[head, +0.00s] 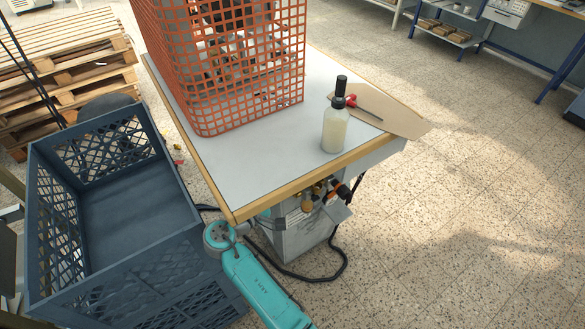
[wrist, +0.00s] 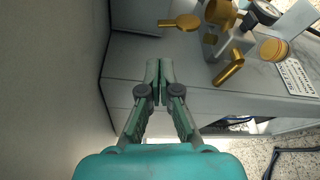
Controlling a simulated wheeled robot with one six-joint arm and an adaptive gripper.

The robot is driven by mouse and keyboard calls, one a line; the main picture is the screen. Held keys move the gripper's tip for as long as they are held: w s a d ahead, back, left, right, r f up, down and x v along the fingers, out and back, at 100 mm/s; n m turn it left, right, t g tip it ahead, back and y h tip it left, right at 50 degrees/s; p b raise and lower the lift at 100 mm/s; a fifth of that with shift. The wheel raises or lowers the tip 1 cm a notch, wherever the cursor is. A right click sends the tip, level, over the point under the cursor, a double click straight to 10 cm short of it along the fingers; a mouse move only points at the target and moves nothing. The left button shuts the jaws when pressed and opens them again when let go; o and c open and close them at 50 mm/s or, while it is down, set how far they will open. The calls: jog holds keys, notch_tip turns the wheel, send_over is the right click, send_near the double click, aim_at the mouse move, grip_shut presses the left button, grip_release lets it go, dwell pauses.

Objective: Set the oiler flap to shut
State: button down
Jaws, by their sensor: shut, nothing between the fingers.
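My gripper (wrist: 159,68) is shut and empty, its fingertips together in the middle of the wrist view. Ahead of it, at the top left, a grey plate (wrist: 138,16) stands out from a pale grey housing. A brass lever with a round end (wrist: 183,22) lies just right of the plate. The gripper appears apart from both. A tilted grey plate (head: 338,209) also hangs below the table edge in the head view. I cannot tell for sure which part is the oiler flap, or how it is set. My fingertips are not clear in the head view.
Brass fittings (wrist: 231,68) and a dark-rimmed gauge (wrist: 263,12) crowd the right. A grey surface (wrist: 45,90) lies close on the left. The table (head: 235,163) carries an orange mesh guard (head: 207,128) and a bottle (head: 335,130). A blue crate (head: 62,165) stands left.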

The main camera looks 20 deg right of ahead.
jog(key=x, duration=0.9)
jog(key=shift+w+d, duration=0.15)
jog(key=shift+d, duration=0.1)
jog(key=s+d+f+m+h, duration=0.1)
jog(key=s+m+h, duration=0.1)
jog(key=m, duration=0.4)
jog(key=s+f+m+g+h, duration=0.1)
jog(key=s+m+h, duration=0.1)
jog(key=m, duration=0.5)
jog(key=s+d+f+m+h, duration=0.1)
jog(key=s+m+h, duration=0.1)
jog(key=s+m, duration=0.2)
jog(key=shift+d+m+g, duration=0.15)
jog(key=shift+m, duration=0.65)
jog(key=shift+d+m+g, duration=0.15)
jog(key=shift+m, duration=0.65)
jog(key=shift+s+f+m, duration=0.15)
jog(key=shift+f+m, duration=0.05)
jog(key=shift+m, duration=0.1)
jog(key=shift+s+d+f, duration=0.1)
jog(key=shift+s+f, duration=0.05)
jog(key=shift+f, duration=0.4)
jog(key=shift+s+f, duration=0.1)
jog(key=shift+f, duration=0.15)
